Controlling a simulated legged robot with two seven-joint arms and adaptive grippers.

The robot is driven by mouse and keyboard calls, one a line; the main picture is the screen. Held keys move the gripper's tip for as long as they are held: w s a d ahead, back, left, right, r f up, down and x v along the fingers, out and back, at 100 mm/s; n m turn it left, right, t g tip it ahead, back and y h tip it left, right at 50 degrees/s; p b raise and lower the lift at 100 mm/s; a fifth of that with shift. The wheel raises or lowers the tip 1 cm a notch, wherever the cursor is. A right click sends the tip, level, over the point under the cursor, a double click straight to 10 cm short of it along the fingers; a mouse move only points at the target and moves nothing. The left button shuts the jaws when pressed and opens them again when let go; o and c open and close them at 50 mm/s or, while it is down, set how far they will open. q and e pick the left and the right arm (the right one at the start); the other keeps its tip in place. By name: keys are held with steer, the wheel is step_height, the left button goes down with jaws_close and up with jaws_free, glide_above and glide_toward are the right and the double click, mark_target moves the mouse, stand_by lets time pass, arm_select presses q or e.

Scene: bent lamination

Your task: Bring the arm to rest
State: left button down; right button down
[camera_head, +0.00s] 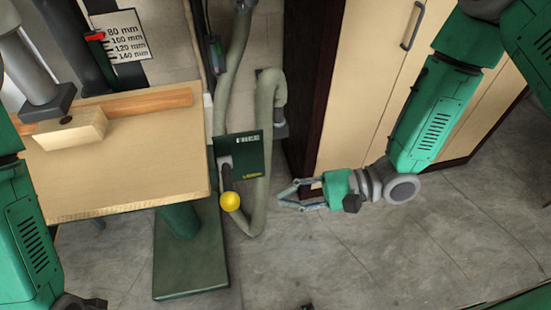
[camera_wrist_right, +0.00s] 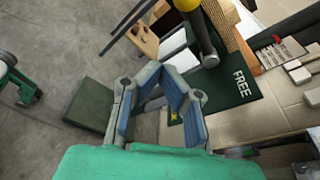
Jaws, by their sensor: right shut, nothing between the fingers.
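My right arm hangs in from the upper right in the head view. Its gripper (camera_head: 284,196) is at lower centre, pointing left in front of the dark cabinet side, over the grey floor. It is shut and holds nothing. In the right wrist view the gripper (camera_wrist_right: 163,76) shows from behind, its fingers closing toward each other, with a dark green FREE panel (camera_wrist_right: 236,82) beyond them. My left forearm shows at the left edge of the head view; its gripper cannot be made out.
A green panel (camera_head: 246,158) with a yellow-knobbed lever (camera_head: 230,201) stands left of my right gripper. A grey hose (camera_head: 270,110) loops beside it. A wooden-topped table (camera_head: 150,165) with a wooden block (camera_head: 72,130) is at left. A cabinet (camera_head: 360,70) stands behind. Floor at lower centre is clear.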

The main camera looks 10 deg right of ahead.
steer(key=s+d+f+n+t+h+b, duration=0.1)
steer(key=d+f+n+h, duration=0.1)
steer(key=f+h, duration=0.3)
steer(key=s+d+f+n+t+h+b, duration=0.1)
steer(key=d+f+n+h, duration=0.15)
steer(key=f, duration=0.55)
steer(key=s+d+f+n+g+h+b, duration=0.1)
steer(key=s+d+f+n+h, duration=0.2)
steer(key=s+d, duration=0.3)
steer(key=s+d+f+n+g+h+b, duration=0.1)
steer(key=s+d+f+n+g+h, duration=0.1)
steer(key=s+d+n+h, duration=0.3)
steer(key=s+d+f, duration=0.1)
steer(key=d, duration=0.1)
steer(key=shift+s+d+f+g, duration=0.25)
steer(key=shift+s+d+g, duration=0.05)
steer(key=shift+w, duration=0.1)
steer(key=shift+f, duration=0.1)
